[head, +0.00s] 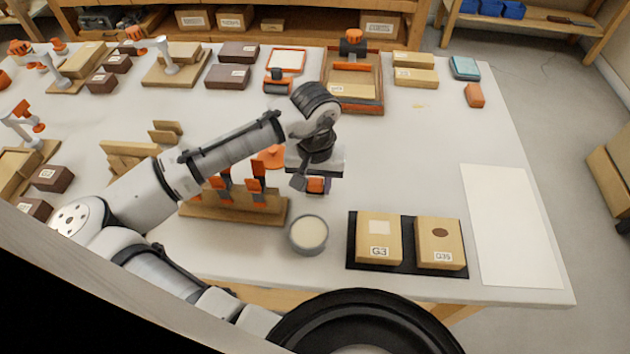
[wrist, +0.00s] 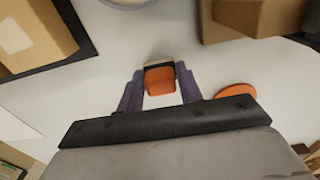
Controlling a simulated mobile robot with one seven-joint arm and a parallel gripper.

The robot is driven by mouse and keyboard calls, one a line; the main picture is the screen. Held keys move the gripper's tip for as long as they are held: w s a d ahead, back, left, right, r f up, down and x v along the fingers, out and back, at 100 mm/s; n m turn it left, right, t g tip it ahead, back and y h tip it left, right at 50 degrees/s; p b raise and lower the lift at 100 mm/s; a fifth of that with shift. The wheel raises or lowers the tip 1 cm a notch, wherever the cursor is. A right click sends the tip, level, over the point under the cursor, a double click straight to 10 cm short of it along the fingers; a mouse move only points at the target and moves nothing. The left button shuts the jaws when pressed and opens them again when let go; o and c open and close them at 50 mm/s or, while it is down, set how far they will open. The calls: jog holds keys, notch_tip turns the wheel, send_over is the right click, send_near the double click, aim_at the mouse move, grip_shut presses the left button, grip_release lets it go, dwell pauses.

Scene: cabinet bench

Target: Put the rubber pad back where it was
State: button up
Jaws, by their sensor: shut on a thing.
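My gripper (head: 314,190) is over the bench, between the slotted wooden rack and the black tray. It is shut on a small orange block (wrist: 160,82) with a dark band and a pale edge. The fingers (wrist: 159,74) press its two sides in the wrist view. The block also shows below the gripper in the head view (head: 317,185). It looks clear of the bench. I cannot tell for sure that this is the rubber pad.
A round pale-topped dish (head: 308,234) stands in front of my gripper. The black tray (head: 398,266) holds wooden blocks G3 (head: 379,243) and G35 (head: 440,246). The slotted rack (head: 235,209) stands left. A white sheet (head: 510,222) lies right. Boxes and fixtures line the back.

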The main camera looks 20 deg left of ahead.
jog(key=shift+f, duration=0.2)
jog(key=shift+f, duration=0.15)
jog(key=o, duration=0.9)
notch_tip(320, 180, up, 13)
jog(key=shift+f+b, duration=0.2)
jog(key=shift+b, duration=0.25)
